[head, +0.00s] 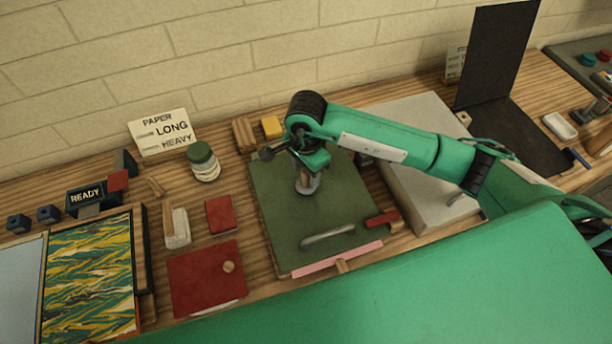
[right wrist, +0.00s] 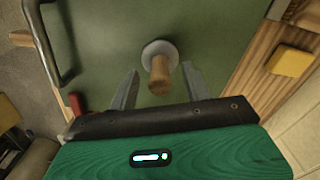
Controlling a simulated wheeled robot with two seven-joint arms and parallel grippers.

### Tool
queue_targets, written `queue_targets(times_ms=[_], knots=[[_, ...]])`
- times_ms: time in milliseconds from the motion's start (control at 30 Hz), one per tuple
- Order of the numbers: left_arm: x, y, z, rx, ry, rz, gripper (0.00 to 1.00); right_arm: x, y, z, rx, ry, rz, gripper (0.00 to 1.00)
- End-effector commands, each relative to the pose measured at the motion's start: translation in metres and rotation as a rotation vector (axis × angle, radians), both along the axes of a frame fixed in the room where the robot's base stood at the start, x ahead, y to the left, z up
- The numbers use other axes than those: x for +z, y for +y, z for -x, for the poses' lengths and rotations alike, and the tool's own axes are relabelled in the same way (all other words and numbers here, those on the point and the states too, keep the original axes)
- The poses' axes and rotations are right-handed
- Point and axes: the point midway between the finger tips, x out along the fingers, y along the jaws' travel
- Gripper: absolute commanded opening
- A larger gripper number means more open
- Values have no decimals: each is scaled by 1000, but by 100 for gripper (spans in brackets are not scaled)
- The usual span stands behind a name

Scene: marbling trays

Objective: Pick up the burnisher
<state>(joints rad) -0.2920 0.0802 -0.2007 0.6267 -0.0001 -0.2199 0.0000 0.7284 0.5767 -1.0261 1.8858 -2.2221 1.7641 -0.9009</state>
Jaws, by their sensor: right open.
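The burnisher (head: 307,186) stands upright on the green board, with a wooden handle and a round grey base. In the right wrist view, the burnisher (right wrist: 160,76) has its handle pointing toward my right gripper (right wrist: 161,79). The handle lies between the two open fingers, with a gap on both sides. In the head view, my right gripper (head: 305,163) is directly above the burnisher and hides the top of its handle. No contact between finger and handle shows. My left gripper is not in view.
The green board (head: 275,215) carries a metal handle (head: 328,235). A yellow block (head: 271,127) lies behind it, and a red-handled tool (head: 382,219) by its right edge. A jar (head: 203,162) and red pads (head: 205,275) are to the left. A pale grey slab (head: 425,140) is to the right.

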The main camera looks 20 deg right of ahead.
Motion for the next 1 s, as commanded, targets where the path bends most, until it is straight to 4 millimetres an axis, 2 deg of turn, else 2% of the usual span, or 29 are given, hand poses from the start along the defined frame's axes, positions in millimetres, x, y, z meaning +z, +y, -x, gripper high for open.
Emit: queue_targets(times_ms=[33,200,433,467,700,1000], knots=[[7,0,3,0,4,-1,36,-4,0,1,-2,3,-1,49],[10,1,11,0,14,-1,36,-19,0,0,-1,0,-1,49],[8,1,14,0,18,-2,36,-22,0,0,0,-1,0,49],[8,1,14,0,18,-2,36,-22,0,0,0,-1,0,46],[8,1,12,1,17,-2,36,-21,0,0,0,-2,-1,0],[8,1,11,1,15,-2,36,-20,0,-1,0,-3,-1,0]])
